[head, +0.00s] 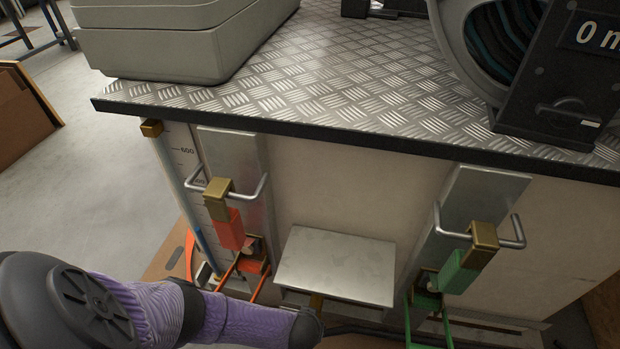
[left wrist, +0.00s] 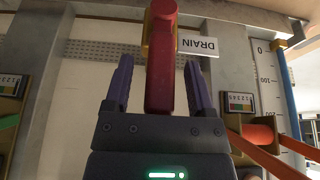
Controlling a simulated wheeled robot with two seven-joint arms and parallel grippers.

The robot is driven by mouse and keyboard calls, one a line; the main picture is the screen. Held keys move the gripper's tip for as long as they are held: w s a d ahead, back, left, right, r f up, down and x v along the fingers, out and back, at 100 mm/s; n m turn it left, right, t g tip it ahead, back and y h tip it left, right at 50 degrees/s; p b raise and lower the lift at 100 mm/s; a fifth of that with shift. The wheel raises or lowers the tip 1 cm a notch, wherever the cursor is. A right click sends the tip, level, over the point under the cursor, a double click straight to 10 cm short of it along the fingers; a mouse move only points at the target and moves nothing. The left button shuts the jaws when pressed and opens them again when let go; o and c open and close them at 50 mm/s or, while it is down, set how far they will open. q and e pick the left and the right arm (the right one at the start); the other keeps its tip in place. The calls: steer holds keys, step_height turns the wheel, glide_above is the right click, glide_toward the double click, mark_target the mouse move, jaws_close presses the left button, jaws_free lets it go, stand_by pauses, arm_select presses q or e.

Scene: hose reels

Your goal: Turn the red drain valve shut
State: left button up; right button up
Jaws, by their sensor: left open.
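In the left wrist view the red drain valve handle (left wrist: 160,85) runs down the picture from a yellowish part at the top edge. A white DRAIN label (left wrist: 198,45), upside down here, is beside it. My left gripper (left wrist: 158,65) is open, with one purple finger on each side of the red handle. Small gaps show between handle and fingers. In the head view my left arm comes in from the lower left, and its gripper is hidden. I cannot make out the drain valve there. My right gripper is in neither view.
A metal plate (head: 336,265) juts from the cabinet front between an orange-red lever (head: 229,230) and a green lever (head: 459,273). A tread-plate top (head: 350,85) overhangs them. A level gauge (left wrist: 288,90) stands at the right in the wrist view.

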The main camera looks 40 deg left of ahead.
arm_select(q)
steer(key=shift+c, duration=0.2)
jaws_close()
